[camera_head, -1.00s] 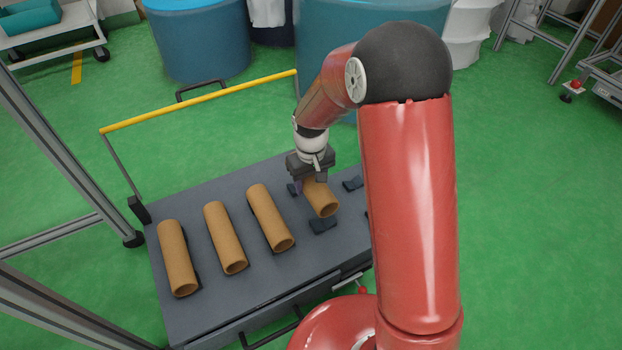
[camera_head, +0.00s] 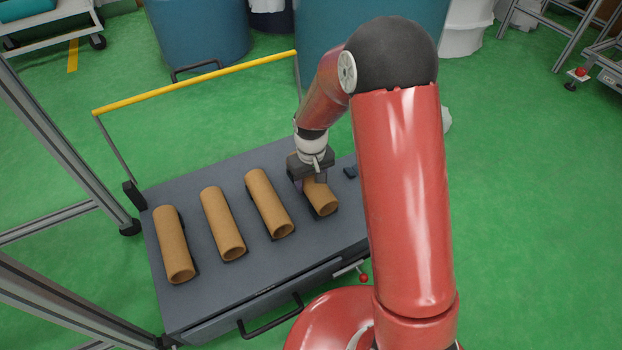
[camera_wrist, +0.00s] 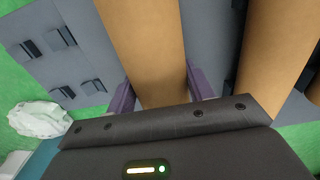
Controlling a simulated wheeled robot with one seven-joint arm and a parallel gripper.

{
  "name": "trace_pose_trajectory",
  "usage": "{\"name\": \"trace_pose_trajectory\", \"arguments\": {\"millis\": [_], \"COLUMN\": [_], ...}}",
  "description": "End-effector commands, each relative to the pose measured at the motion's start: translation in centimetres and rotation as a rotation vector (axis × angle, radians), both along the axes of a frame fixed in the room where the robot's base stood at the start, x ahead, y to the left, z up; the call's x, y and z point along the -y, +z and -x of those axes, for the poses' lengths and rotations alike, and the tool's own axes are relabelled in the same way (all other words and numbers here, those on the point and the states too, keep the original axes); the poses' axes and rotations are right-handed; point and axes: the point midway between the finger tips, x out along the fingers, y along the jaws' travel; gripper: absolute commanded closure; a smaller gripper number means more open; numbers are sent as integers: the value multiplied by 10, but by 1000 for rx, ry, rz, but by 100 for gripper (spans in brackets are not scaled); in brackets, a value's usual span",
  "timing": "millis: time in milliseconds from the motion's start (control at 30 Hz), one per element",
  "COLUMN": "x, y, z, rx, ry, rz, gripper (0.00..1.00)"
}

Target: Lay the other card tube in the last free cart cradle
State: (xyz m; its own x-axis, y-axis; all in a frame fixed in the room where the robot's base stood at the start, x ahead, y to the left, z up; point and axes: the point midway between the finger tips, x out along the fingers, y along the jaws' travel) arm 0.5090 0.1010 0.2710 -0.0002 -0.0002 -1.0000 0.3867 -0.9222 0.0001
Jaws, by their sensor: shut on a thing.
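A brown card tube (camera_head: 321,199) is between the jaws of my gripper (camera_head: 313,181), which is shut on it near its far end. In the wrist view the held tube (camera_wrist: 143,45) runs between the two purple fingers of my gripper (camera_wrist: 160,95). The held tube is low over the cart (camera_head: 212,296), at a cradle whose dark pads it mostly covers. I cannot tell whether it bears on them. Three more card tubes (camera_head: 175,245) (camera_head: 223,224) (camera_head: 269,204) lie in a row to its left. Bare cradle pads (camera_wrist: 67,36) show beside the held tube in the wrist view.
A dark pad (camera_head: 350,172) shows right of my gripper; my arm hides the cart's right end. The cart's yellow handle bar (camera_head: 195,84) stands along the back. Metal frame posts (camera_head: 62,141) are at the left. Blue bins (camera_head: 197,38) stand behind on green floor.

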Motion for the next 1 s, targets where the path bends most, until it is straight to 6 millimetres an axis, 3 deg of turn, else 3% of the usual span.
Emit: {"name": "trace_pose_trajectory", "arguments": {"millis": [867,900,1000], "x": [0,0,0], "y": [-9,-10,-9], "z": [0,0,0], "rx": [-1,-1,0], "ry": [0,0,0], "rz": [0,0,0], "gripper": [71,45,32]}}
